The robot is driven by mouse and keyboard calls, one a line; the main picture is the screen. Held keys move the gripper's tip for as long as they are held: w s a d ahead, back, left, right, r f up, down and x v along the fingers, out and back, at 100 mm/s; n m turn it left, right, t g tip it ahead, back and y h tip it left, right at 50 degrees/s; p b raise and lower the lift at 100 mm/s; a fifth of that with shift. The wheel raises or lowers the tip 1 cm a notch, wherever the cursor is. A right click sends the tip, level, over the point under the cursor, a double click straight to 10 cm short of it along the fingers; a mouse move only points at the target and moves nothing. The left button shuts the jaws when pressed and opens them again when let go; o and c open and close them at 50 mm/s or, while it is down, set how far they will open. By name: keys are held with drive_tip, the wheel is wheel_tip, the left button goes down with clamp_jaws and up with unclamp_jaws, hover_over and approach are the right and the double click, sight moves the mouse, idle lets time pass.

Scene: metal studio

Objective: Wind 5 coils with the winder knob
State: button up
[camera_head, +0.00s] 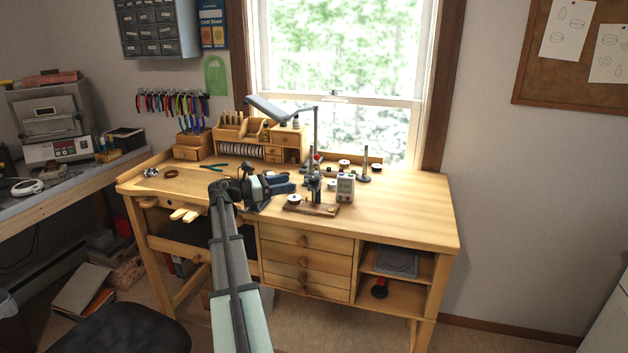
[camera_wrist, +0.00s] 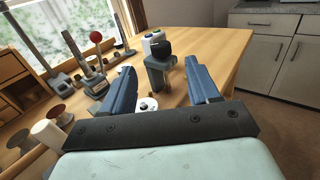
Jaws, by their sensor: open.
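My gripper (camera_head: 284,183) is over the bench, just left of the coil winder in the head view. In the wrist view my gripper (camera_wrist: 159,68) has its two blue fingers wide apart with nothing between them in contact. A grey post with a black round top (camera_wrist: 160,49), perhaps the winder and its knob, shows beyond and between the fingertips. The winder (camera_head: 314,188) stands upright on a wooden base (camera_head: 322,210). A spool (camera_head: 294,199) is at the base's left end; a white spool (camera_wrist: 148,104) shows between the fingers. I cannot make out any wound coils.
A pale counter box (camera_head: 346,187) stands right of the winder. A red ball-topped lever (camera_wrist: 96,37) and a metal stand rise left of the fingers in the wrist view. Pliers (camera_head: 213,165) lie at the left. The bench's right part (camera_head: 416,210) is clear.

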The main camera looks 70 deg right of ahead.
sight(314, 178)
drive_tip(key=x, duration=1)
drive_tip(key=shift+s+d, duration=0.25)
drive_tip(key=shift+s, duration=0.05)
drive_tip(key=c, duration=1)
drive_tip(key=shift+o, duration=0.2)
drive_tip(key=shift+d, duration=0.1)
drive_tip(key=m+g+y, duration=0.2)
drive_tip(key=m+y, duration=0.1)
drive_tip(key=y, duration=0.1)
drive_tip(key=shift+w+d, duration=0.1)
drive_tip(key=shift+m+g+y, duration=0.8)
drive_tip(key=shift+m+y, duration=0.7)
drive_tip(key=shift+y, duration=0.7)
drive_tip(key=shift+a+y, duration=0.2)
drive_tip(key=shift+y, duration=0.2)
